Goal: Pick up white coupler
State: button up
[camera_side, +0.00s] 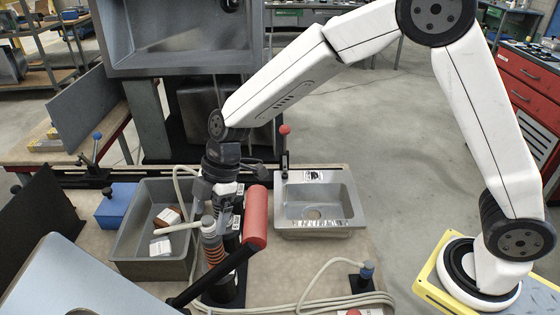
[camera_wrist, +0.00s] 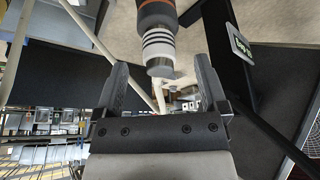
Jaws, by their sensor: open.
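My gripper (camera_side: 222,190) hangs low over the work table, beside the right wall of a grey bin. In the wrist view its two black fingers (camera_wrist: 161,88) are apart. A dark cylindrical tool (camera_wrist: 158,38) with white and orange bands reaches down between them, and a small white branching piece, seemingly the white coupler (camera_wrist: 178,82), shows just past its tip. I cannot tell whether the fingers touch either one. In the side view the banded tool (camera_side: 212,243) stands upright just below my gripper, with a pale tubular piece (camera_side: 180,228) sticking out leftward over the bin.
The grey bin (camera_side: 152,268) holds brown and white small items. A red-handled lever (camera_side: 256,218) stands close to the right of the tool. A grey sink (camera_side: 318,233) lies further right, and a blue box (camera_side: 117,205) at left. Hoses (camera_side: 300,300) run along the front.

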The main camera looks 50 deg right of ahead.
aim_at(207, 219)
jog(key=shift+x, duration=1.2)
grip_shut()
jog(key=shift+r, duration=5)
